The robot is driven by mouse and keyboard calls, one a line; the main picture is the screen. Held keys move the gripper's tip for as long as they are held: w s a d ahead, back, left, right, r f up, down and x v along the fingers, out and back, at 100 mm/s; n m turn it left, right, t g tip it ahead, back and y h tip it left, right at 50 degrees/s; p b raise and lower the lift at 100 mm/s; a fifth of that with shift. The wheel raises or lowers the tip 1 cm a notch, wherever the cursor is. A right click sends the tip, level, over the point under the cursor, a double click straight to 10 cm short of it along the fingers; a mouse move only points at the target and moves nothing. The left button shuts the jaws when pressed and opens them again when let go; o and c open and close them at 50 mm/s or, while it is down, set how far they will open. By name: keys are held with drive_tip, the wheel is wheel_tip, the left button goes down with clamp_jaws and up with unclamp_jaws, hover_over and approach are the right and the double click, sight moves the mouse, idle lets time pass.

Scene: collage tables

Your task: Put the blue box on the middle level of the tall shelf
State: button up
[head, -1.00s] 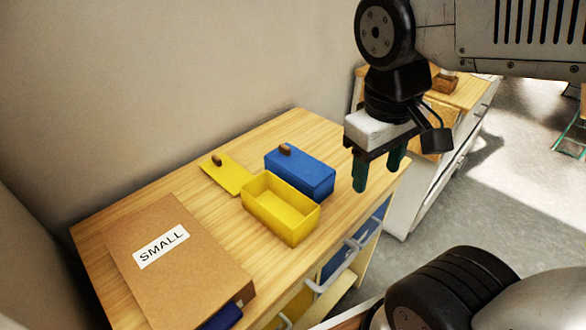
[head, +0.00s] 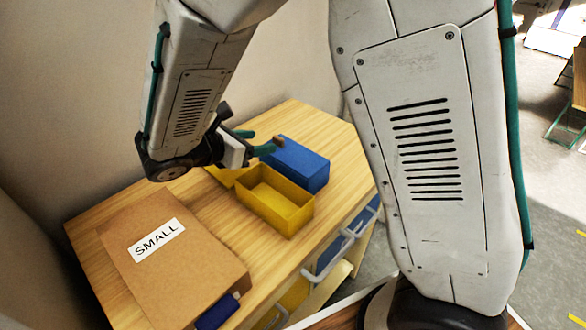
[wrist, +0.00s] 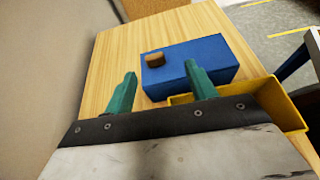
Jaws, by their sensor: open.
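The blue box (head: 300,164) is closed and stands on the wooden table, with a brown knob (head: 277,141) at its left end. It also shows in the wrist view (wrist: 216,54), with the brown knob (wrist: 155,59) toward its left. My gripper (head: 256,142) is open with teal fingers, at the box's left end near the knob. In the wrist view the open fingers (wrist: 162,84) lie in front of the box, and the right finger overlaps its front face. Nothing is between the fingers that I can confirm. The tall shelf is not recognisable in these frames.
An open, empty yellow box (head: 276,203) stands right in front of the blue box. Its yellow lid (head: 222,175) is partly hidden by my gripper. A cardboard box marked SMALL (head: 170,262) covers the table's left part. The tabletop (head: 345,150) is bare right of the blue box.

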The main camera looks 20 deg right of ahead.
sight(276, 139)
drive_tip(key=shift+n, duration=0.3)
drive_tip(key=x, duration=0.5)
drive_tip(key=w+x, duration=0.1)
drive_tip(key=x, duration=0.1)
drive_tip(key=shift+w+f, duration=0.1)
drive_tip(key=shift+f, duration=0.3)
drive_tip(key=shift+t, duration=0.3)
clamp_jaws()
